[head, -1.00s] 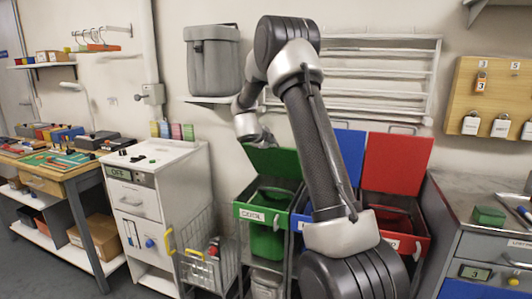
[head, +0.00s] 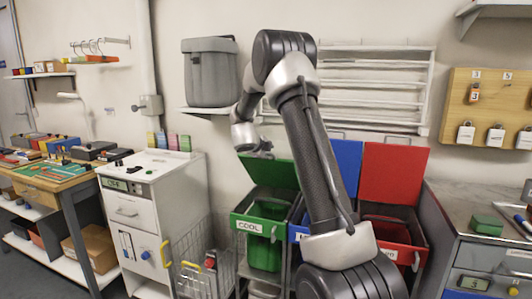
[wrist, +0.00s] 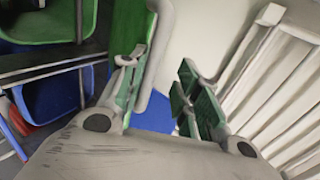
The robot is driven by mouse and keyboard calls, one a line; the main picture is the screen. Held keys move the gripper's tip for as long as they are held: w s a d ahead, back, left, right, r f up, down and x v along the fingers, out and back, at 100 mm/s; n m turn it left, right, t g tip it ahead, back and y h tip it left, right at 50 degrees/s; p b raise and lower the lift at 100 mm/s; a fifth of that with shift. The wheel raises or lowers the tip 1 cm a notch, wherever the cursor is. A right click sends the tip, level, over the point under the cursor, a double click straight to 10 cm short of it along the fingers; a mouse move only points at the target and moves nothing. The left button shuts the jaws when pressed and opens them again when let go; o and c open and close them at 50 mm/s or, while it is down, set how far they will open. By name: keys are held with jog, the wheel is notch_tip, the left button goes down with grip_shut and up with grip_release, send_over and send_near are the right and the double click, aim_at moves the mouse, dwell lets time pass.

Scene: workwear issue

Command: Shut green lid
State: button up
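The green lid (head: 270,173) stands raised at the back of the green bin (head: 264,225), which is labelled "COOL". The bin is open at the top. My gripper (head: 262,152) is at the upper left edge of the lid in the head view. In the wrist view my gripper (wrist: 162,92) has its two fingers spread apart. The green lid (wrist: 124,28) and its grey handle (wrist: 158,50) show by the left finger. I cannot tell whether the finger touches them. Nothing is seen held between the fingertips.
A white wall rack (head: 375,85) is behind, and a grey container (head: 208,75) sits on a shelf to the left. A wire basket (head: 203,260) stands left of the green bin.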

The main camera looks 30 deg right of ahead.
jog(key=v, duration=1.2)
